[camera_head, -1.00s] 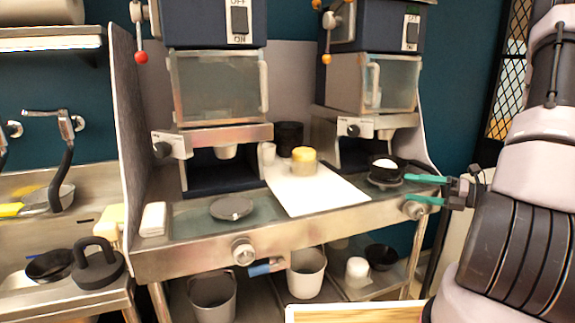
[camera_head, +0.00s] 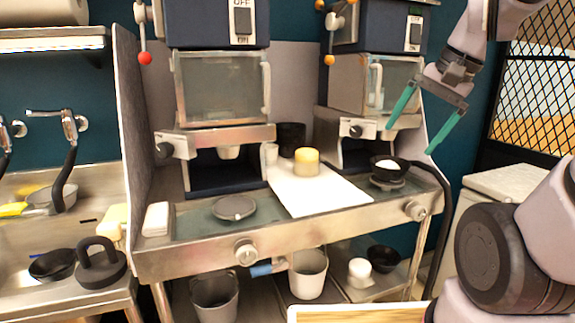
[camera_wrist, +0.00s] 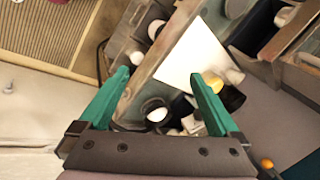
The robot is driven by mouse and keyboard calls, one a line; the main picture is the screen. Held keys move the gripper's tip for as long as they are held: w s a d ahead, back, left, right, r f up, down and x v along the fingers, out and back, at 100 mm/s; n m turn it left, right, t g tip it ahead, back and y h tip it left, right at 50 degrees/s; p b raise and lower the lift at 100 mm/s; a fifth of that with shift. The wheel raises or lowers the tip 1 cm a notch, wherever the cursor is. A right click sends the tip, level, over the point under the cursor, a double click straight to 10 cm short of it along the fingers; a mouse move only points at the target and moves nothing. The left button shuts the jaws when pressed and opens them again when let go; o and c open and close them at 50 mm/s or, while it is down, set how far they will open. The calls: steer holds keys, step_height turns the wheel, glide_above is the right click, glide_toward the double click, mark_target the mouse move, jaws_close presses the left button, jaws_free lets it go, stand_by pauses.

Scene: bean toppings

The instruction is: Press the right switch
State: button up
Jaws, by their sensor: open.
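The right switch (camera_head: 415,33) is a dark rocker on a white plate, high on the front of the right-hand machine (camera_head: 377,28). An ON label shows below it; its rocker position is too small to tell. My gripper (camera_head: 410,139) has two green fingers, spread apart and empty, pointing down and left. It is below and in front of the switch, apart from it, to the right of the machine's clear container. A black bowl with white contents (camera_head: 388,163) sits on a round stand below my gripper. In the wrist view, the open fingers (camera_wrist: 159,77) frame the counter; the switch does not show there.
The left machine has a similar switch (camera_head: 243,22). A white board (camera_head: 325,198) with a yellow-topped jar (camera_head: 306,161) lies between the machines. A mesh partition (camera_head: 535,95) stands at the right.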

steer(key=r+n+t, duration=0.1)
steer(key=r, duration=0.1)
steer(key=s+r+n+t+h, duration=0.1)
steer(key=r+n+t, duration=0.1)
steer(key=shift+s+d+r+n, duration=0.1)
steer(key=shift+s+r+n, duration=0.05)
steer(key=shift+r+n, duration=0.2)
steer(key=shift+c, duration=0.3)
